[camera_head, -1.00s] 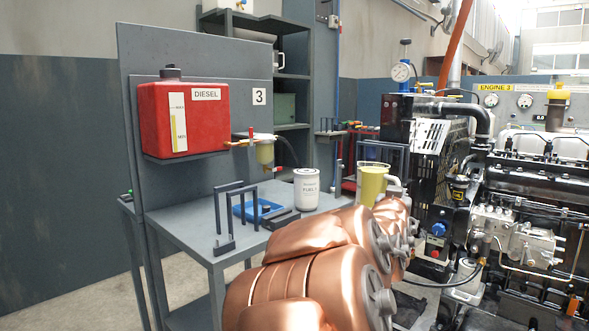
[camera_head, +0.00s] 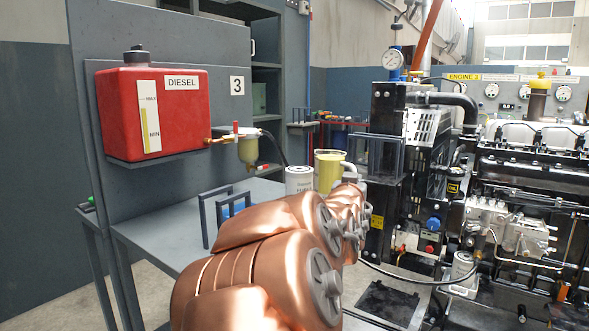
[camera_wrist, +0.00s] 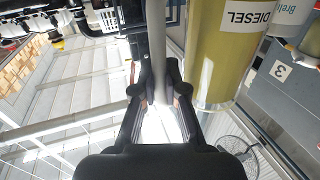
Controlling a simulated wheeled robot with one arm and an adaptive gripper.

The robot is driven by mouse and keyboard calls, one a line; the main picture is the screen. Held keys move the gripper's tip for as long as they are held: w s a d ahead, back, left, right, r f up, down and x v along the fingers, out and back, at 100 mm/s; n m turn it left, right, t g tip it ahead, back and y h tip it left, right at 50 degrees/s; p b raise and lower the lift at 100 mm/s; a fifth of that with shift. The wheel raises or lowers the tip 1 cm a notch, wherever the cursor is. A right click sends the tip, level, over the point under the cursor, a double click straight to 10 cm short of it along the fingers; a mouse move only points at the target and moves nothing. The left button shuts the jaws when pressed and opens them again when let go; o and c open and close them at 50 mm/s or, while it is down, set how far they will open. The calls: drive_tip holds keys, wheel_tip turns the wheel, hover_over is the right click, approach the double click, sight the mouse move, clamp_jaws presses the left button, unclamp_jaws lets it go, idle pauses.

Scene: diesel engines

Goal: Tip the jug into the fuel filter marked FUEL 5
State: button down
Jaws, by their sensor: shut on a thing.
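The clear jug (camera_head: 328,170) of yellow fuel stands upright in the head view, close beside the white filter canister. In the wrist view the jug (camera_wrist: 213,60) carries a DIESEL label, and its grey handle (camera_wrist: 155,40) runs between the fingers of my gripper (camera_wrist: 160,98). My gripper is shut on that handle. The white fuel filter (camera_head: 299,180) is left of the jug; its lower part is hidden by my copper arm, and its number cannot be read now. A white canister (camera_wrist: 290,15) also shows beside the jug in the wrist view.
A red DIESEL tank (camera_head: 190,115) and a small filter bowl (camera_head: 248,150) are on the panel marked 3 (camera_head: 237,86). The engine (camera_head: 520,190) stands at the right.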

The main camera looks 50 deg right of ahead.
sight(347, 165)
drive_tip(key=shift+r, duration=0.25)
drive_tip(key=shift+r+p, duration=0.15)
drive_tip(key=shift+p, duration=0.25)
drive_tip(key=shift+w+r+n+p, duration=0.2)
drive_tip(key=shift+r+n+p, duration=0.45)
drive_tip(key=shift+p, duration=0.5)
drive_tip(key=shift+f+y, duration=0.1)
drive_tip(key=shift+y, duration=0.2)
drive_tip(key=shift+w, duration=0.1)
drive_tip(key=shift+w+d+r+n+g+y+p, duration=0.1)
drive_tip(key=shift+w+r+n+g+y+p, duration=0.6)
drive_tip(key=shift+p, duration=1.65)
drive_tip(key=shift+w+d+r+n+p, duration=0.1)
drive_tip(key=shift+w+r+n+p, duration=0.7)
drive_tip(key=shift+p, duration=0.75)
